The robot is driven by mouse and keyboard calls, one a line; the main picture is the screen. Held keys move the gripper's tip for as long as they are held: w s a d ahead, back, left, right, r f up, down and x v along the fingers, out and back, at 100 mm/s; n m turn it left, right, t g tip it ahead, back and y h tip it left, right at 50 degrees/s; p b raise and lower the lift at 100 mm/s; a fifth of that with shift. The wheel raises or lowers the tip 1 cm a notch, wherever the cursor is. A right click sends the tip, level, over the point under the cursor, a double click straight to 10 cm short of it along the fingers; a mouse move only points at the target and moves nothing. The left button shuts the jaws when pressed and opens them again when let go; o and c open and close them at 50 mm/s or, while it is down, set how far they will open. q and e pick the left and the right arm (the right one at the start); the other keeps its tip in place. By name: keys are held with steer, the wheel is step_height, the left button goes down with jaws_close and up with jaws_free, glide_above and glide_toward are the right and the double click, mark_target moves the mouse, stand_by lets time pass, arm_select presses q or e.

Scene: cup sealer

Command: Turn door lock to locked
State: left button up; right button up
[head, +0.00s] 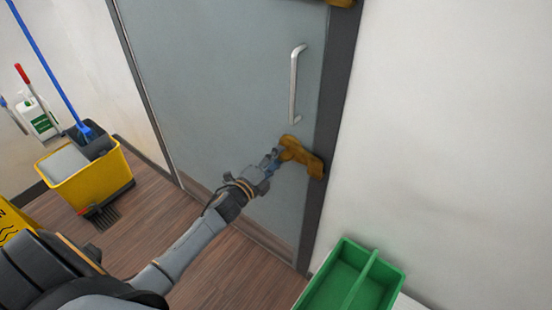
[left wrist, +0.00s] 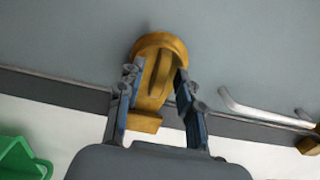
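The door lock (head: 300,156) is a yellow-brown fitting low on the grey door (head: 220,90), at its right edge below the handle. In the left wrist view the lock (left wrist: 160,48) has a round plate with a raised ridge, the turn piece, running along it. My left gripper (head: 274,161) is at the lock. In the left wrist view my left gripper (left wrist: 157,76) has its two fingers apart, one on each side of the ridge, with gaps beside it. I cannot tell whether a finger touches the lock's body. My right gripper is not in view.
A metal door handle (head: 295,84) stands above the lock. A green divided tray (head: 385,272) is at the lower right by the white wall. A yellow mop bucket (head: 95,187) stands on the wooden floor at the left. A second yellow-brown fitting (left wrist: 309,145) shows beyond the handle.

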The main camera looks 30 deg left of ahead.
arm_select(q)
steer(key=shift+s, duration=0.15)
steer(key=s+a, duration=0.1)
steer(key=s, duration=1)
steer(key=shift+s+a, duration=0.35)
steer(key=s+f+n+g+y, duration=0.1)
steer(key=s+f+n+g, duration=0.3)
steer(key=f, duration=0.7)
steer(key=s+d+f+n+g+y, duration=0.1)
steer(key=s+f+n+g, duration=0.3)
steer(key=f, duration=0.7)
steer(key=s+f+n+y, duration=0.1)
steer(key=s+f+n, duration=0.2)
steer(key=s+f, duration=0.55)
steer(key=s+d+f+n+g, duration=0.3)
steer(key=s+f, duration=0.5)
steer(key=s, duration=0.4)
steer(key=s+d+f+n+g, duration=0.3)
steer(key=s+f, duration=0.6)
steer(key=s, duration=0.3)
steer(key=d+g, duration=0.1)
steer(key=g, duration=0.1)
steer(key=shift+d+f+g, duration=0.2)
steer(key=shift+g, duration=0.2)
steer(key=shift+w, duration=0.1)
